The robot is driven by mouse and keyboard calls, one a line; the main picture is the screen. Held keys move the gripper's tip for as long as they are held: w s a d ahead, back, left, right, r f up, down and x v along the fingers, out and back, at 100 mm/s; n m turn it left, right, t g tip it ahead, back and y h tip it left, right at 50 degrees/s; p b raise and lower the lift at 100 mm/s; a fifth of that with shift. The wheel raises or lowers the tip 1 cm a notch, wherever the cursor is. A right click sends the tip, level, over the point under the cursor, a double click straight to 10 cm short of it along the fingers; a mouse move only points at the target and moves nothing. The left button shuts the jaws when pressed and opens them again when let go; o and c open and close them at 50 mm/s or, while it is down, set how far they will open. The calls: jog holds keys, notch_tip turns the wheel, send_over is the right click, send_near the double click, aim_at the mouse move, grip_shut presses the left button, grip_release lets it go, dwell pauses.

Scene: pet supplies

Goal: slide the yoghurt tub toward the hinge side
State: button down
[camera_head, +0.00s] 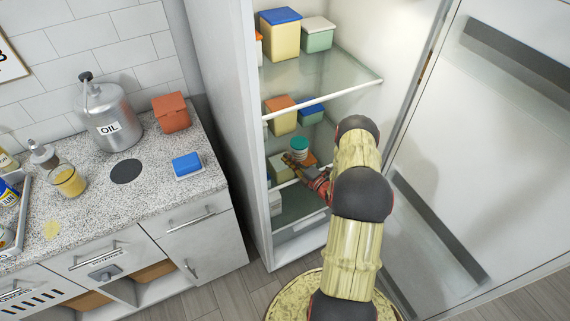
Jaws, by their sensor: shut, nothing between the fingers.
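A small white tub with a teal lid (299,146), which looks like the yoghurt tub, stands upright inside the open fridge on a lower shelf. The fridge door (500,120) is open on the right, so the hinge side is to the right. My arm reaches in from the front. My gripper (291,164) is shut and empty, just in front of and below the tub in the picture. I cannot tell whether it touches the tub. My gripper and arm hide part of the shelf around it.
An orange item (309,158) shows right beside the tub. The shelf above holds a yellow box with an orange lid (281,118) and a blue-lidded box (312,113). A white shelf edge (325,100) crosses above my gripper.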

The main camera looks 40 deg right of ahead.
jog(key=shift+s+d, duration=0.15)
jog(key=shift+d, duration=0.2)
jog(key=shift+d, duration=0.1)
jog(key=s+d, duration=0.1)
jog(key=d, duration=0.2)
jog(key=s+d+b, duration=0.1)
jog(key=d, duration=0.2)
jog(key=s+d+b, duration=0.1)
jog(key=d, duration=0.2)
jog(key=shift+d, duration=0.25)
